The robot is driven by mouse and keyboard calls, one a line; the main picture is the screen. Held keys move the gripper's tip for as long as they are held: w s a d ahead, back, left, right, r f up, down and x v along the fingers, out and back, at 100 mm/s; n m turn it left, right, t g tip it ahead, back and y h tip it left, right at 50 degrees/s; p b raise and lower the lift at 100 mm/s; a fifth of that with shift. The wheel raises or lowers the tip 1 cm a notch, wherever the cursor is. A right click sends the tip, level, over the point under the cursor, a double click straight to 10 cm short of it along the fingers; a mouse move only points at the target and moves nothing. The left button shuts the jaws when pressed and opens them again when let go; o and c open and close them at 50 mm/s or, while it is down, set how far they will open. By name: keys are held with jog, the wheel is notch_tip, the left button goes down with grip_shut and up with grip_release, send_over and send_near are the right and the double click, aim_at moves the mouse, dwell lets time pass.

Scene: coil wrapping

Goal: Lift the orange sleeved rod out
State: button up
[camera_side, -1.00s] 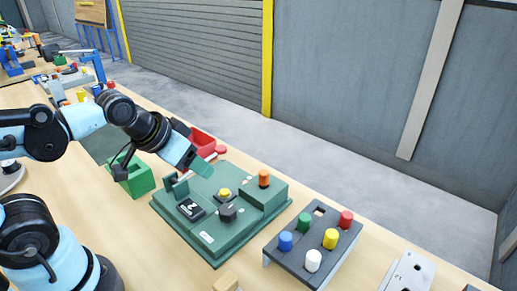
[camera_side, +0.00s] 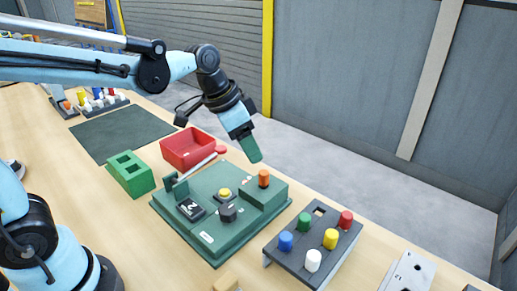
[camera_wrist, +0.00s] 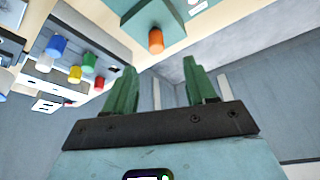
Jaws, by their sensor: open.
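The orange sleeved rod (camera_side: 264,178) stands upright in the raised block at the back right of the green machine (camera_side: 207,236). Its orange top shows above the block. In the wrist view the orange rod (camera_wrist: 156,41) is near the top, beyond my fingers. My gripper (camera_side: 252,152) is above and slightly left of the rod in the side view, apart from it. Its two green fingers (camera_wrist: 160,90) are spread with nothing between them. The rod's lower part is hidden in the block.
A dark rack (camera_side: 287,263) with several coloured capped rods and one empty square hole stands to the right. A red bin (camera_side: 180,158) and a green two-hole block (camera_side: 126,184) stand to the left. A dark mat (camera_side: 100,142) lies farther back.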

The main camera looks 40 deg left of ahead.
aim_at(263, 172)
jog(key=x, duration=0.4)
jog(key=shift+f, duration=0.2)
jog(key=shift+d+x, duration=0.15)
jog(key=shift+x, duration=1.2)
jog(key=shift+d+x, duration=0.1)
jog(key=shift+x, duration=1.25)
jog(key=shift+r, duration=0.1)
jog(key=shift+c, duration=0.3)
grip_shut()
jog(key=shift+r, duration=5)
